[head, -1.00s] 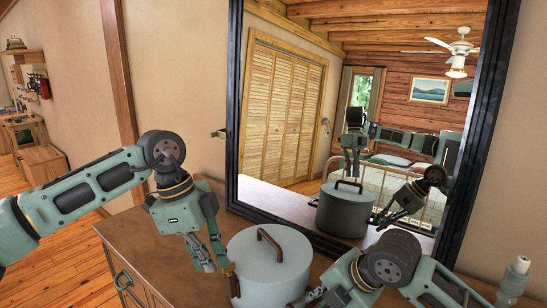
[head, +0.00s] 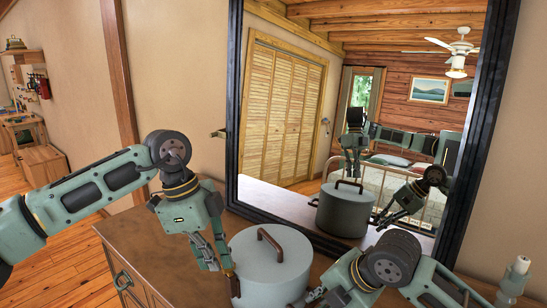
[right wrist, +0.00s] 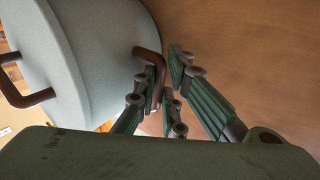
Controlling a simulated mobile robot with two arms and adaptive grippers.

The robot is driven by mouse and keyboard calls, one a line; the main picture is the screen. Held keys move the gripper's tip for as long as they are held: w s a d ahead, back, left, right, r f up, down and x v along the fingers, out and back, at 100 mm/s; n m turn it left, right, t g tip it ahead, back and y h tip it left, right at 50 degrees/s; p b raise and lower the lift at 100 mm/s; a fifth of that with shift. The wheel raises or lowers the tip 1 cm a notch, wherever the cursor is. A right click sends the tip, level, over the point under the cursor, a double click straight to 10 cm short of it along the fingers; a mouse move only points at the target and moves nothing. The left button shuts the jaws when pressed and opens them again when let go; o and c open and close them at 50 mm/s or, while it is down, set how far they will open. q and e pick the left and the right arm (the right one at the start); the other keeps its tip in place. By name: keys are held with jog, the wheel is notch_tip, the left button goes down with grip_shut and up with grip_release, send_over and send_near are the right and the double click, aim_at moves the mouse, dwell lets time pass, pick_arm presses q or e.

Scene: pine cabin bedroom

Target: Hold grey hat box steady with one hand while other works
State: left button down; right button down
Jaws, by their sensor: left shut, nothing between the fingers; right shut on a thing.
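The grey hat box (head: 268,268), round with a brown lid handle, stands upright on the dresser in front of the mirror. In the right wrist view the box (right wrist: 85,65) fills the left side, with a brown side handle (right wrist: 152,66) at its edge. My right gripper (right wrist: 164,78) is shut on that side handle; in the head view its tips are mostly hidden at the box's lower right. My left gripper (head: 219,267) is shut and empty, pointing down close beside the box's left wall. I cannot tell whether it touches the box.
The wooden dresser top (head: 150,242) is clear to the left of the box. A large black-framed mirror (head: 236,110) stands right behind, reflecting the box and my arms. A small bottle (head: 515,278) stands at the far right.

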pick_arm(q)
jog(key=shift+s+d+f, duration=0.1)
jog(key=shift+d+f, duration=0.15)
jog(key=shift+d, duration=0.05)
jog(key=shift+w, duration=0.25)
dwell(0.4)
jog(key=shift+w, duration=0.15)
jog(key=shift+w+d+r, duration=0.15)
jog(key=shift+w+d, duration=0.05)
jog(key=shift+w, duration=0.35)
jog(key=shift+w+r, duration=0.1)
jog(key=v, duration=0.6)
jog(key=shift+d, duration=0.2)
dwell(0.4)
